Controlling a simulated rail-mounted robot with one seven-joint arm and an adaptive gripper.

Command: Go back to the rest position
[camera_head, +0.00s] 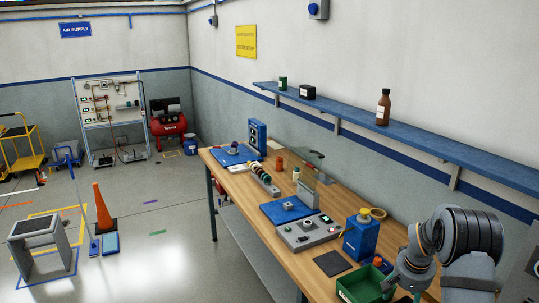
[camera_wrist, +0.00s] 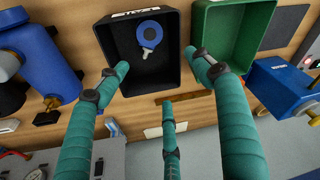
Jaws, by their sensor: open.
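My gripper (camera_wrist: 158,82) has teal-wrapped fingers spread apart, with nothing between them. In the wrist view it is above the front edge of a black bin (camera_wrist: 112,68), and one fingertip is near the green bin (camera_wrist: 228,40). A blue tag-like piece with a round end (camera_wrist: 149,36) lies inside the black bin, apart from the fingers. In the head view my grey arm is over the near right end of the bench, and the fingers cannot be made out there.
The wooden bench (camera_head: 330,206) carries a green bin (camera_head: 366,284), a blue unit (camera_head: 361,238), a grey control box (camera_head: 308,232) and a blue tray (camera_head: 287,210). A blue wall shelf (camera_head: 350,112) with a brown bottle (camera_head: 383,107) runs above.

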